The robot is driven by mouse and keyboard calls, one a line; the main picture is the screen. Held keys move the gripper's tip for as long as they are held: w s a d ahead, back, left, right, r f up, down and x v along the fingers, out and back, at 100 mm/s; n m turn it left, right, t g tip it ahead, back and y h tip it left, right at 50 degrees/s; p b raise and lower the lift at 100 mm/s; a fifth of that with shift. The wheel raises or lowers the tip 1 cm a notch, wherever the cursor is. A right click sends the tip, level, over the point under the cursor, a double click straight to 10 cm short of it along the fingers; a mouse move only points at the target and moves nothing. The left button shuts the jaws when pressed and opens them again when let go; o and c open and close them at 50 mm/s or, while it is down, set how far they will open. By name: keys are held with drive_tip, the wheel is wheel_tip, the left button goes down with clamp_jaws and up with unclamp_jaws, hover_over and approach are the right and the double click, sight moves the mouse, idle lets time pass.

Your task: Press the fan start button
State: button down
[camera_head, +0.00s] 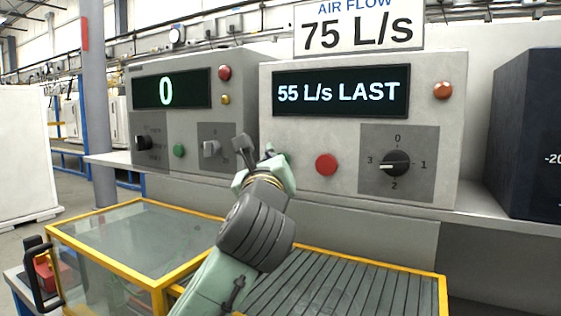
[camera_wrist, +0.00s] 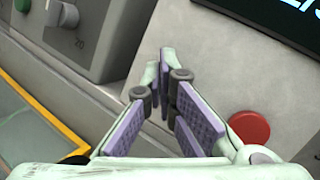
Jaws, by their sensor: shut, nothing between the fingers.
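The right grey control unit (camera_head: 300,150) has a display reading "55 L/s LAST", under an "AIR FLOW 75 L/s" sign (camera_head: 358,28). It bears a red button (camera_head: 326,164), also in the wrist view (camera_wrist: 249,127), and a black dial (camera_head: 397,163) marked 0 to 3. My gripper (camera_head: 272,154) is shut and empty in front of this unit's lower left part, left of the red button. In the wrist view its fingertips (camera_wrist: 161,68) are together, pointing at the grey panel. No start button shows there; the panel behind my gripper is partly hidden. Contact cannot be told.
The left unit (camera_head: 220,88) displays "0" and has a green button (camera_head: 179,151), a knob (camera_head: 210,149) and a red button (camera_head: 225,72). A yellow-framed glass box (camera_head: 140,240) and a slatted surface (camera_head: 340,285) lie below. A dark blue box (camera_head: 530,130) stands right.

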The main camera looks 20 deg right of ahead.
drive_tip(key=shift+w+d, duration=0.3)
drive_tip(key=shift+d, duration=0.15)
idle(0.9)
drive_tip(key=shift+a, duration=0.1)
drive_tip(key=shift+s+a, duration=0.45)
drive_tip(key=shift+a, duration=0.05)
drive_tip(key=shift+s+a, duration=0.8)
drive_tip(key=shift+a, duration=0.2)
drive_tip(key=shift+s+a, duration=0.75)
drive_tip(key=shift+a, duration=0.25)
